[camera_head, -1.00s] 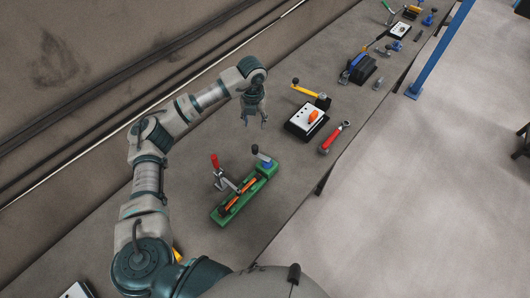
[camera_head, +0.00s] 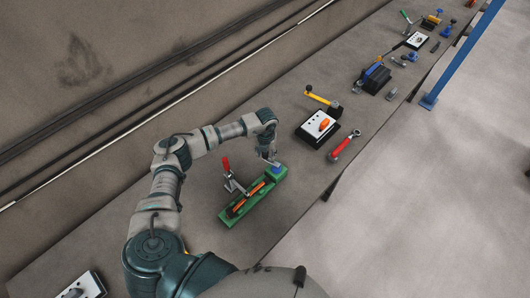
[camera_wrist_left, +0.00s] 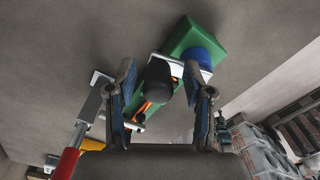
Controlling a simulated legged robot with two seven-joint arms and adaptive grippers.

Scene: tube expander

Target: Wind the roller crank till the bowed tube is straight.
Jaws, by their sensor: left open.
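A green fixture (camera_head: 238,216) lies on the bench in the head view, holding an orange tube (camera_head: 256,188) along its top. The tube's exact bow is too small to judge. A toggle clamp with a red handle (camera_head: 226,164) stands at its left side. The crank's blue hub (camera_head: 277,169) is at the far end, also seen in the left wrist view (camera_wrist_left: 201,54). My left gripper (camera_head: 269,157) is over the crank, open. In the wrist view the crank's dark knob (camera_wrist_left: 157,82) shows between the two spread fingers; contact cannot be told. My right gripper is not in view.
Beyond the fixture are a white-topped box with an orange knob (camera_head: 325,124), a yellow lever (camera_head: 317,98) and a red-handled wrench (camera_head: 342,149). A blue and black device (camera_head: 375,78) stands farther along. The bench's front edge runs along the right.

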